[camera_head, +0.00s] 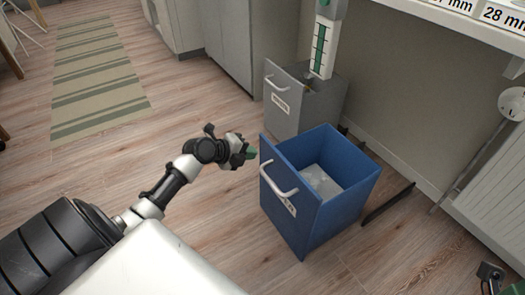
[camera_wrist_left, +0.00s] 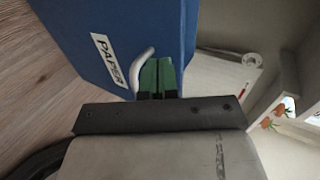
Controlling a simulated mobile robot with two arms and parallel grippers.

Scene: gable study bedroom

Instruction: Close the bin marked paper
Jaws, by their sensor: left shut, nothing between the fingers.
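The blue bin (camera_head: 335,205) stands pulled out on the floor, open at the top, with a pale sheet-like thing (camera_head: 322,182) inside. In the left wrist view its blue front (camera_wrist_left: 115,25) bears a label (camera_wrist_left: 109,60) reading PAPER. A white bar handle (camera_head: 277,180) is on that front, also seen in the left wrist view (camera_wrist_left: 141,70). My left gripper (camera_head: 251,153) is shut and empty, at the upper left of the bin's front. In the left wrist view its green fingertips (camera_wrist_left: 156,78) are together beside the handle; I cannot tell whether they touch it.
A grey bin (camera_head: 300,115) with a handle and label stands behind the blue one, also pulled out. A dark rail (camera_head: 388,204) lies right of the blue bin. A desk edge (camera_head: 450,20) overhangs at the upper right.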

